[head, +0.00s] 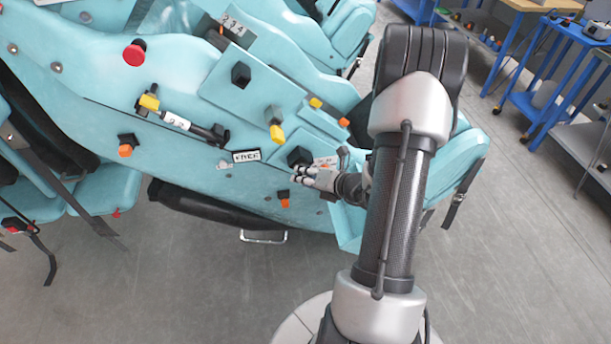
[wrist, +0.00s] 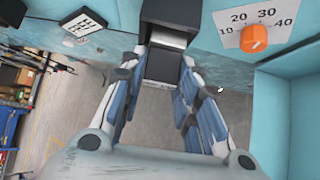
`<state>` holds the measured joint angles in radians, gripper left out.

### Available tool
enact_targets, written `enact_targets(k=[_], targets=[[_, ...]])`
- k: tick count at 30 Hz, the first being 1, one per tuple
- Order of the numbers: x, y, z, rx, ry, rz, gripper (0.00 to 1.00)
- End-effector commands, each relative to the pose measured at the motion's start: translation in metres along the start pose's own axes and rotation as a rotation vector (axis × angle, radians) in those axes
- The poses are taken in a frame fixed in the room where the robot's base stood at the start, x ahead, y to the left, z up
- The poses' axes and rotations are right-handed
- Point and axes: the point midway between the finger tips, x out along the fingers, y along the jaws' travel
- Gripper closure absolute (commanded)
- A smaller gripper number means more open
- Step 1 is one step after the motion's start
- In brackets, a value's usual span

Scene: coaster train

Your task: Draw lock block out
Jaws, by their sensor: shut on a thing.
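The lock block (wrist: 163,66) is a dark block with a pale grey section behind it, under a black housing (wrist: 171,12) on the teal coaster car (head: 200,165). My gripper (wrist: 162,78) has its blue-padded fingers on both sides of the block and is shut on it. In the head view my gripper (head: 304,174) is at the car's side panel, by a black cube-shaped part (head: 299,156). The fingers and the panel hide the block's inner end, so I cannot tell how deep it sits.
An orange knob (wrist: 254,38) on a numbered dial plate is right of my gripper in the wrist view. Blue workbenches (head: 560,100) stand at the right; open floor lies below.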

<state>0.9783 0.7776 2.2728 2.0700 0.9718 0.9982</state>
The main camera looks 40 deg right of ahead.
Motion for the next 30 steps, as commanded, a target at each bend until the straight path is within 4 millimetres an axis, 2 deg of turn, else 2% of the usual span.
enact_targets(k=[30], targets=[[-0.029,0.0,-0.029,0.002,-0.002,0.0,0.99]])
